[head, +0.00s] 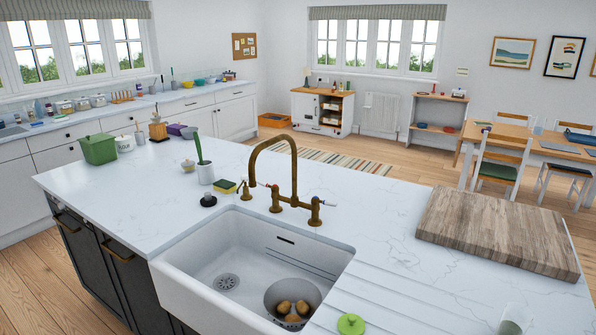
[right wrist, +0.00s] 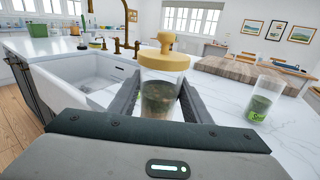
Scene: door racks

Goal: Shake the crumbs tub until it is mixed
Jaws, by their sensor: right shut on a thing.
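The crumbs tub (right wrist: 162,78) is a clear jar with a yellow knobbed lid, seen in the right wrist view. Dark, brownish-green contents fill about its lower half; whether they are evenly mixed is too small to tell. The lid sits on top and the tub looks upright. My right gripper (right wrist: 160,103) is shut on the tub, with one dark finger on each side. I cannot tell whether its base touches the counter. Neither the tub nor my right gripper shows in the head view. My left gripper is not in view.
A clear tumbler with green contents (right wrist: 262,100) stands right of the tub. A green lid (head: 351,324) lies on the counter's near edge. The white sink (head: 235,262) holds a bowl (head: 271,298) under a brass tap (head: 294,165). A wooden board (head: 500,228) lies right.

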